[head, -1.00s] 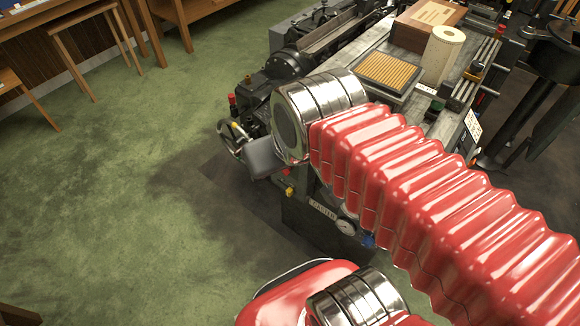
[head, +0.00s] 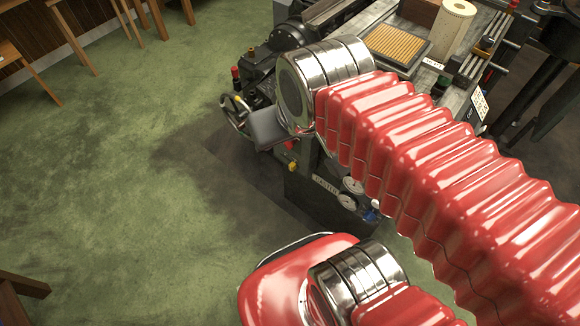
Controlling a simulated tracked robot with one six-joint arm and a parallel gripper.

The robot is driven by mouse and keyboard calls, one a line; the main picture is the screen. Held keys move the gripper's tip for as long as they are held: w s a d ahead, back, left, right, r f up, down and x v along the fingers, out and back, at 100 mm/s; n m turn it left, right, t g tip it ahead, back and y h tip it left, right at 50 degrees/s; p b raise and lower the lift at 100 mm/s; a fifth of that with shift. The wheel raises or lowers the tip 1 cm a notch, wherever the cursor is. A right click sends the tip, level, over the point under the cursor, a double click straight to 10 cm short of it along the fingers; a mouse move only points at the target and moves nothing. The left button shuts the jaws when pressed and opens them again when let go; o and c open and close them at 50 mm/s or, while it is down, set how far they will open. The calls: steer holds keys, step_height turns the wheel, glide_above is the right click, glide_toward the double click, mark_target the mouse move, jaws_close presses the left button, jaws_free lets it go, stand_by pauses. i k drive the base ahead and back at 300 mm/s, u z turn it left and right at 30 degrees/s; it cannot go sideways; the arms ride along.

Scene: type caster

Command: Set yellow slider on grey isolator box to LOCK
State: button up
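I cannot make out a grey isolator box with a yellow slider for certain. A small yellow part (head: 292,166) shows on the near side of the dark caster machine (head: 322,205), just below the chrome joint of my arm. It is too small to tell whether it is the slider or how it is set. My red ribbed arm crosses the right half of the head view and covers much of the machine. My gripper cannot be seen; no fingers show.
A handwheel (head: 233,110) sticks out at the machine's left. On top are a tray of tan strips (head: 397,44) and a pale paper roll (head: 455,27). Gauges (head: 347,201) sit low on the near face. Green floor (head: 110,190) is open at left; wooden furniture stands top left.

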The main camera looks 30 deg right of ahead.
mark_target(292, 166)
steer(key=k, duration=1.25)
steer(key=u, duration=0.2)
steer(key=i, duration=0.7)
steer(key=u, duration=0.9)
steer(key=i, duration=0.8)
steer(key=u, duration=0.45)
